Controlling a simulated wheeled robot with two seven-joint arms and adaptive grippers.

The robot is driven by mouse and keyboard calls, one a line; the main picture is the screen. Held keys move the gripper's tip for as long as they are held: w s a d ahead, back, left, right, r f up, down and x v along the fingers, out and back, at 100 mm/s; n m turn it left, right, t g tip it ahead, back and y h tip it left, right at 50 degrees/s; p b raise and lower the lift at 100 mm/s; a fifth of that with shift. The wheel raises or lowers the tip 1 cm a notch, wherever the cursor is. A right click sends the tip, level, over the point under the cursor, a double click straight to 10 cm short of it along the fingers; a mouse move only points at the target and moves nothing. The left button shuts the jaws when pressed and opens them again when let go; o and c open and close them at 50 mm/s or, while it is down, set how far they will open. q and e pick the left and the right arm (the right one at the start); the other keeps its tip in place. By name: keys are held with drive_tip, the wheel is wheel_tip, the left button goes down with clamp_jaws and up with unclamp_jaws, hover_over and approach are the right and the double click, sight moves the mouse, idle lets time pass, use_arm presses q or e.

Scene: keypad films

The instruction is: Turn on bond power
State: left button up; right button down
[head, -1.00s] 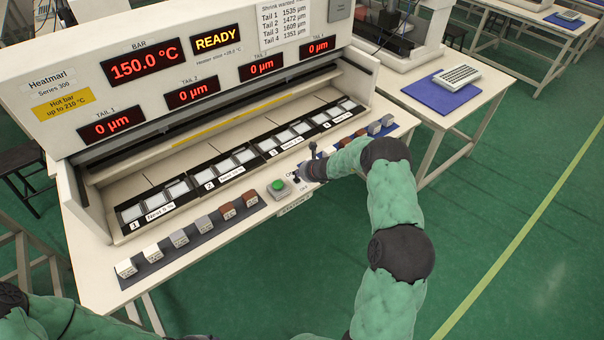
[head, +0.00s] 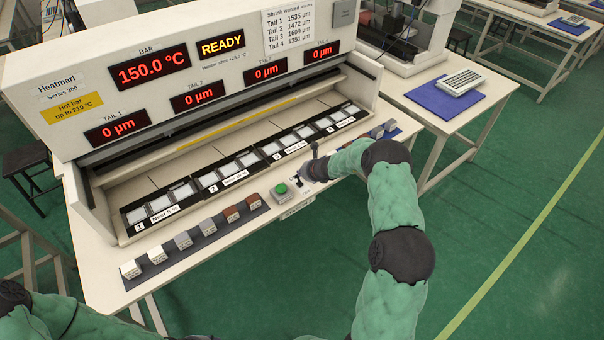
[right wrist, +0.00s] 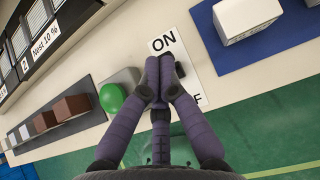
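A power switch (right wrist: 180,70), small and dark, sits on the machine's front ledge between an ON label (right wrist: 163,42) and a mostly covered OFF label. My right gripper (right wrist: 159,72) has its fingers together over this spot and hides part of the switch. I see nothing between the fingertips, and I cannot tell whether they touch the lever. In the head view my right gripper (head: 312,168) is at the ledge, just right of the green button (head: 280,188). That button also shows left of the fingers in the right wrist view (right wrist: 112,97). My left gripper is out of view.
The machine (head: 50,130) shows READY and 150.0 °C, with a yellow hot bar warning. Several white, grey and brown blocks stand on a dark strip (head: 206,239) left of the button. More blocks stand on a blue mat (right wrist: 225,62) right of the switch.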

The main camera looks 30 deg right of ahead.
drive_tip(key=shift+r, duration=0.1)
idle(0.3)
drive_tip(key=s+r+p, duration=0.4)
drive_tip(key=r+p, duration=0.3)
drive_tip(key=r, duration=0.2)
drive_tip(key=shift+s+d, duration=0.15)
drive_tip(key=shift+s, duration=0.05)
drive_tip(key=shift+f, duration=0.1)
idle(0.3)
